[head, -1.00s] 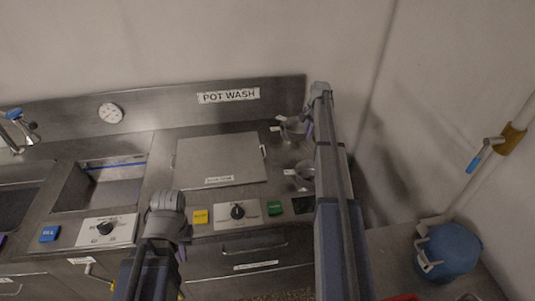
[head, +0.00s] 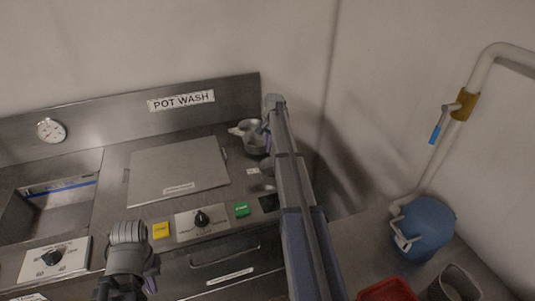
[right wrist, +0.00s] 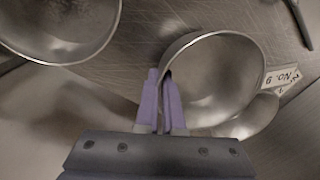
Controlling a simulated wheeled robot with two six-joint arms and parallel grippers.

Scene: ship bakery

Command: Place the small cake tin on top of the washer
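A round metal tin (head: 252,137) stands at the back right of the pot-wash counter, in the head view. My right gripper (head: 266,128) is at its right rim. In the right wrist view my right gripper's purple fingers (right wrist: 161,78) straddle the rim of this tin (right wrist: 215,75), close together. I cannot tell whether it is lifted. A second round metal vessel (right wrist: 62,22) is at upper left there; in the head view my right arm mostly hides it. The washer has a flat square top (head: 178,168), bare except for a label. My left gripper (head: 130,275) is low in front; its fingertips are unclear.
A control panel (head: 203,221) with a knob, a yellow button (head: 161,230) and a green button (head: 241,210) runs along the washer's front. A sink (head: 62,200) is left of it. A blue container (head: 428,226) and red tray (head: 388,290) are at right.

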